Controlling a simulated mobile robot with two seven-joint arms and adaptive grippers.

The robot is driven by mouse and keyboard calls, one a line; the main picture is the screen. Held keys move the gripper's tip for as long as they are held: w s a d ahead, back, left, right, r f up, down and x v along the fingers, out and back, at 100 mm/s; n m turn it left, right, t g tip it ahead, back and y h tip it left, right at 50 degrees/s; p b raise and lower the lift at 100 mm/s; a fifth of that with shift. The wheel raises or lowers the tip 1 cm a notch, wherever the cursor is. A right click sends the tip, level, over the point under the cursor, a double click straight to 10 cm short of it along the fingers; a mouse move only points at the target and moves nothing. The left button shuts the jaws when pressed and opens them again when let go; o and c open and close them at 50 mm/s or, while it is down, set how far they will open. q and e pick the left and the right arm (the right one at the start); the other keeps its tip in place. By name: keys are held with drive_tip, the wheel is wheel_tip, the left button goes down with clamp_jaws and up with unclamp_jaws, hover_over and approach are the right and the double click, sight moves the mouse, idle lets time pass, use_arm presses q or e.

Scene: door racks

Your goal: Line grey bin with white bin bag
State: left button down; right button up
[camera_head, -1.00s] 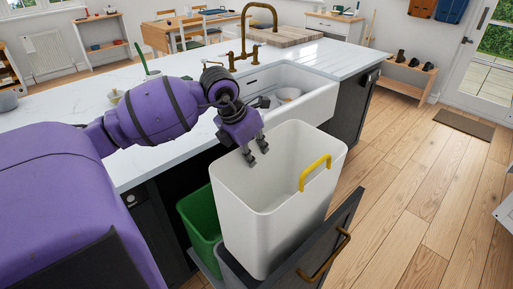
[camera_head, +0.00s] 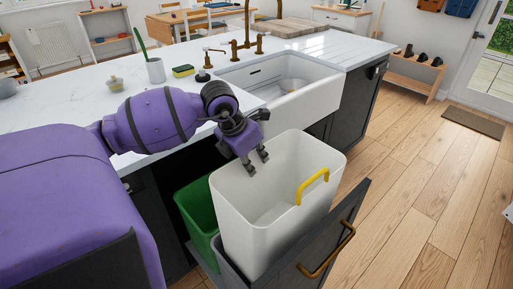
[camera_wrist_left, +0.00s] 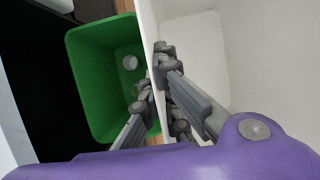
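The white bin bag (camera_head: 262,232), box-shaped and open at the top, has a yellow handle (camera_head: 313,186) on its right side. Its lower part sits in the grey bin (camera_head: 229,266), which is mostly hidden. My left gripper (camera_head: 257,163) is at the bag's far left rim. In the left wrist view, the gripper (camera_wrist_left: 156,85) has its fingers on either side of the bag's white wall (camera_wrist_left: 146,28), with only a small gap, and appears shut on it. My right gripper is not in view.
A green bin (camera_head: 197,212) stands close left of the bag. The open drawer front (camera_head: 338,232) with a brass handle is at the right. The worktop and white sink (camera_head: 312,106) lie behind. Clear wooden floor is at the right.

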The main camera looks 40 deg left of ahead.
sight(256, 184)
use_arm(q)
drive_tip(key=shift+f+b, duration=1.55)
drive_tip(key=shift+f, duration=1.3)
drive_tip(key=shift+f+b, duration=1.05)
drive_tip(key=shift+f, duration=0.65)
drive_tip(key=shift+f+b, duration=1.35)
drive_tip(key=shift+f, duration=0.65)
drive_tip(key=shift+f+b, duration=1.35)
drive_tip(key=shift+f, duration=0.65)
drive_tip(key=shift+f+b, duration=2.8)
drive_tip(key=shift+f, duration=1.45)
drive_tip(key=shift+f+b, duration=0.3)
drive_tip(key=shift+f, duration=0.5)
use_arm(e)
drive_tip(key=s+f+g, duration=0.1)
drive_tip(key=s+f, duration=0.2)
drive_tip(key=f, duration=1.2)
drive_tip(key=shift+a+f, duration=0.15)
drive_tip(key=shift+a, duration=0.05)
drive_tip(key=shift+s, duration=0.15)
